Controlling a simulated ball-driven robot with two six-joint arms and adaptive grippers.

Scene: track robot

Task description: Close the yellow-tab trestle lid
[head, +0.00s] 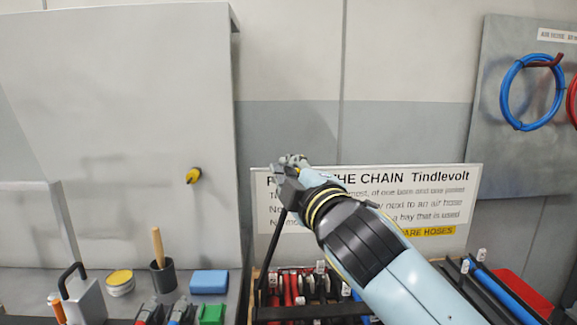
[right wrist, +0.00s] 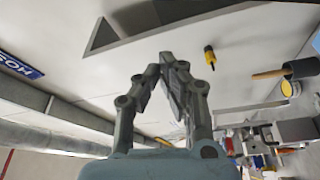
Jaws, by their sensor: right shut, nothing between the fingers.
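A large pale grey panel (head: 110,110) stands upright at the left of the head view, behind the bench top. A yellow tab with a dark end (head: 194,176) sticks out near its right side. The tab also shows in the right wrist view (right wrist: 210,55), beyond the fingers and a little to their right. My right gripper (head: 290,164) is shut and empty, in the air to the right of the panel and apart from the tab. Its fingertips meet in the right wrist view (right wrist: 165,67). My left gripper is not in view.
A printed sign (head: 440,205) stands behind my right arm. A blue hose (head: 506,95) hangs at right.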

